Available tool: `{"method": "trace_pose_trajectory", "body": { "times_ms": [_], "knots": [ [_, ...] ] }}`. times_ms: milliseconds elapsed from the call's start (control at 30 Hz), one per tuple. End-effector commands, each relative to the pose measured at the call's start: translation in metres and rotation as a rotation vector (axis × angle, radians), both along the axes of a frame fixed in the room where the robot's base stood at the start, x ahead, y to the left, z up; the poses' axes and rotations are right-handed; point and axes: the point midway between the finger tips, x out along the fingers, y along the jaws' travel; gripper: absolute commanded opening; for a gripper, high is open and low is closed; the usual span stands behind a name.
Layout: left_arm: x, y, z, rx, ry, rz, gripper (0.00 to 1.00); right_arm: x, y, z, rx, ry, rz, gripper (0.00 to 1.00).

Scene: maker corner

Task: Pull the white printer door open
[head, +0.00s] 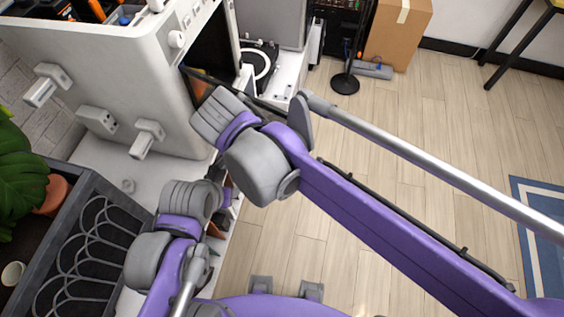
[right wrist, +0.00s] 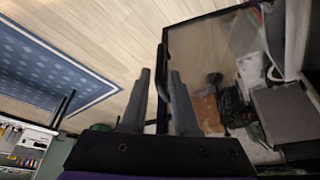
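The white printer (head: 135,60) stands at the upper left in the head view, its dark opening facing right. Its door (head: 205,88), a dark-framed glass panel, stands out from the body at an angle, so it looks open. The glass (right wrist: 215,70) fills the right of the right wrist view. My right gripper (right wrist: 160,72) has its fingers apart, one on each side of the door's dark edge and handle bar; I cannot tell whether they touch it. In the head view my right wrist hides that gripper. My left arm is low at the left; its fingers cannot be made out.
A cardboard box (head: 398,30) and a black round-based stand (head: 345,83) are at the back. The wood floor (head: 430,130) is clear, with a blue rug (head: 545,235) at right.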

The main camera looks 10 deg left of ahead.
Motion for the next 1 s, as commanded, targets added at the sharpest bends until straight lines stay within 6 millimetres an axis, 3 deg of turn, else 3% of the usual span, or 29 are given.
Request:
{"method": "trace_pose_trajectory", "body": {
  "times_ms": [100, 333, 1000],
  "knots": [
    [0.001, 0.000, 0.002, 0.000, -0.001, 0.000, 0.50, -0.006, 0.008, 0.024, 0.001, -0.001, 0.003, 0.28],
    [0.001, 0.000, 0.004, 0.000, -0.003, 0.000, 0.50, -0.014, 0.017, 0.054, 0.000, 0.000, 0.001, 0.28],
    [0.001, 0.000, 0.004, 0.000, -0.003, 0.000, 0.50, -0.016, 0.019, 0.059, 0.000, 0.000, 0.000, 0.28]
  ]
}}
